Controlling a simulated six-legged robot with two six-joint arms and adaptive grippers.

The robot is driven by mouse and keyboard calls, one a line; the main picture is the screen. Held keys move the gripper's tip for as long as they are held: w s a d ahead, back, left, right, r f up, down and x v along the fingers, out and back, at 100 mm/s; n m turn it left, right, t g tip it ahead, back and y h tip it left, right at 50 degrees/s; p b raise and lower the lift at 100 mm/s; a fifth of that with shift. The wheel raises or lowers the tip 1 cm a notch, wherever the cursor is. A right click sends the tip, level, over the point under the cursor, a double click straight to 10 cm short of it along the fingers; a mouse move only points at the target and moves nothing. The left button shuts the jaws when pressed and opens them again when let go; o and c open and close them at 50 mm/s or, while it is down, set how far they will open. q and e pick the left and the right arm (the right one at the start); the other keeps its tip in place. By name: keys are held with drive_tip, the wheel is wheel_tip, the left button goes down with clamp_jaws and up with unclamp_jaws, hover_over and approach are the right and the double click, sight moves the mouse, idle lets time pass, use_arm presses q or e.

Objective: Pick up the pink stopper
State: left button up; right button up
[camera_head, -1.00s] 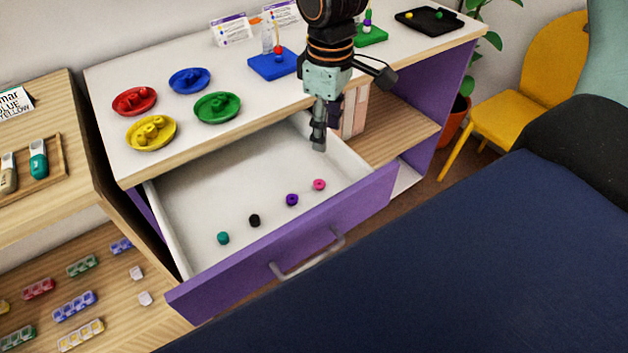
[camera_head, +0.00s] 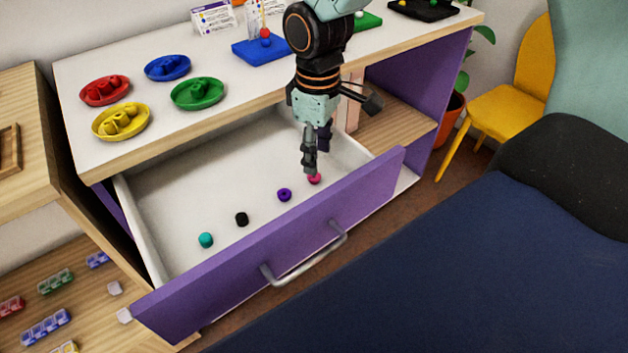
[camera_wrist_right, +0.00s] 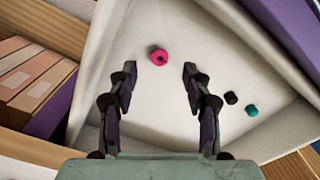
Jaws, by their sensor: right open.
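The pink stopper (camera_head: 314,179) lies on the floor of the open drawer, near its right end, behind the purple front. My right gripper (camera_head: 315,170) points down into the drawer just above and behind it; a fingertip partly covers the stopper in the head view. In the right wrist view the pink stopper (camera_wrist_right: 159,57) lies ahead of the open, empty fingers (camera_wrist_right: 158,72), between their lines, with a hole in its top. I cannot tell the exact height gap. My left gripper is not in view.
A purple stopper (camera_head: 284,195), a black stopper (camera_head: 242,219) and a teal stopper (camera_head: 206,240) lie in a row to the left. The purple drawer front (camera_head: 280,250) rises close by. Colored dishes stand on the white top (camera_head: 130,70). The back of the drawer is clear.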

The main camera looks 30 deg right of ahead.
sight(314, 179)
drive_tip(key=f+b, duration=0.1)
drive_tip(key=f, duration=0.1)
drive_tip(key=f+b, duration=0.1)
drive_tip(key=f, duration=0.2)
drive_tip(key=shift+w+a+f+b, duration=0.15)
drive_tip(key=shift+w+f+b, duration=0.1)
drive_tip(key=shift+b, duration=0.15)
drive_tip(key=shift+r, duration=0.1)
drive_tip(key=c, duration=0.8)
